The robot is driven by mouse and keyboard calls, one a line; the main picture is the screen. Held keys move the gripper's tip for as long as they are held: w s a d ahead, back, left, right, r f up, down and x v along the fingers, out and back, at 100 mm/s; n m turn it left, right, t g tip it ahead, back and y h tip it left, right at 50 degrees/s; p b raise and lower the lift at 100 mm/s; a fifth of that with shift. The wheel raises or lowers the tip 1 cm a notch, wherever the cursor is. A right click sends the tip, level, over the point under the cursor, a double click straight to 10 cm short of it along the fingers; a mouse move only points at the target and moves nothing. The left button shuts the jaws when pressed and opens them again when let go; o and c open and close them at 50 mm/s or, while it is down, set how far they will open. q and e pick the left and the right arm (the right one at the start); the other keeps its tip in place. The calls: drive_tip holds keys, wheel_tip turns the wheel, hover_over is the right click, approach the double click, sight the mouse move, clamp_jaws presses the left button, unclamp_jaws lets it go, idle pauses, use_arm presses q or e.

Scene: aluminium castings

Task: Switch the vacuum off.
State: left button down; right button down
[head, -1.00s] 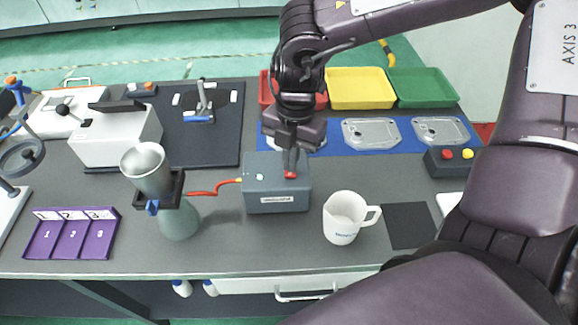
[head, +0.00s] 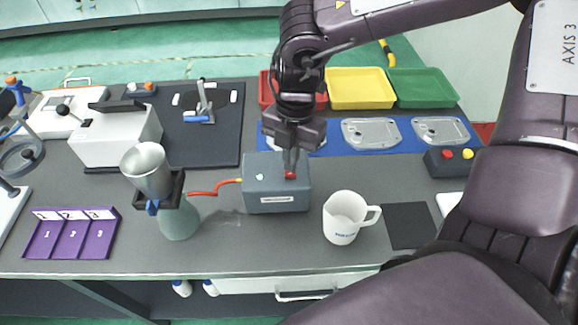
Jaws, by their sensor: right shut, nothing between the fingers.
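The vacuum unit is a grey box (head: 262,190) with a label on its front, at the middle of the table in the head view. My left gripper is not in view.
A white jug (head: 344,217) stands right of the box, near a dark square mat (head: 408,226). Behind are a blue mat with metal castings (head: 371,133) and red, yellow (head: 360,88) and green trays. A purple numbered tray (head: 72,236) lies at left. A button box (head: 452,161) stands at right.

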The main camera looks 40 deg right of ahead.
drive_tip(key=shift+f+b, duration=0.95)
drive_tip(key=shift+b, duration=0.05)
idle(0.8)
drive_tip(key=shift+r+p, duration=0.55)
drive_tip(key=shift+r, duration=0.2)
drive_tip(key=shift+r+p, duration=1.5)
drive_tip(key=shift+r, duration=1.3)
